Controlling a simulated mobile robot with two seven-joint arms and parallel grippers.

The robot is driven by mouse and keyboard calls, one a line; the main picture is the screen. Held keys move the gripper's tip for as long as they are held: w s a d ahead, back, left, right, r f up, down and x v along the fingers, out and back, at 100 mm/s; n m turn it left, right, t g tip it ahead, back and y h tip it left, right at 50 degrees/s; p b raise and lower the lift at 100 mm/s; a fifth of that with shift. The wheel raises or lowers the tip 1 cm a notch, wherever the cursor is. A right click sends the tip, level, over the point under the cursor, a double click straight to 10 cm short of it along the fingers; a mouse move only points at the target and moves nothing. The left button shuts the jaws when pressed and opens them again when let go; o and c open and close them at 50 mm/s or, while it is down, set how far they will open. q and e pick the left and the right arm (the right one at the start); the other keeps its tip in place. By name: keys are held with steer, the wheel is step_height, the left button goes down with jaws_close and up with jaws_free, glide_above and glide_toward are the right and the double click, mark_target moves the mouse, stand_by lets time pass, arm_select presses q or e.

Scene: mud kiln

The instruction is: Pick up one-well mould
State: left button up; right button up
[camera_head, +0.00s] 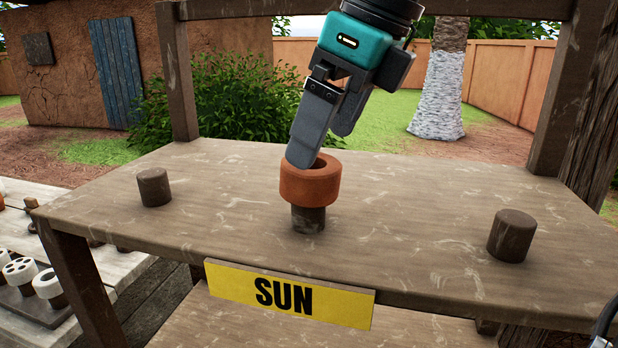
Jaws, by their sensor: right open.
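A terracotta, thick-walled round piece with a single opening in its top, which looks like the one-well mould (310,186), sits on top of a short dark peg (308,219) in the middle of the wooden shelf. My right gripper (323,148) comes down from above, tilted, with its two fingers apart. The nearer finger's tip overlaps the mould's rim and opening in the picture; whether it touches or reaches inside, I cannot tell. The farther finger's tip is above and behind the mould. My left gripper is not in view.
The shelf (420,230) carries a yellow "SUN" sign (290,294) in front. Bare pegs stand at left (154,187) and right (511,236). Wooden posts rise at the back corners. A lower table (105,268) at left holds several white pieces. The shelf between the pegs is clear.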

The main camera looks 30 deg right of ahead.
steer(key=x, duration=0.5)
steer(key=shift+a, duration=0.1)
steer(key=shift+w+f, duration=0.15)
steer(key=shift+f, duration=0.15)
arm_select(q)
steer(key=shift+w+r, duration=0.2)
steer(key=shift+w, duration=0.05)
arm_select(e)
steer(key=shift+a, duration=0.1)
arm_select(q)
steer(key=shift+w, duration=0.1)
arm_select(e)
steer(key=c, duration=1.3)
arm_select(q)
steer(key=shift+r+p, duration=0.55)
steer(key=shift+p, duration=0.05)
arm_select(e)
steer(key=shift+r, duration=13.95)
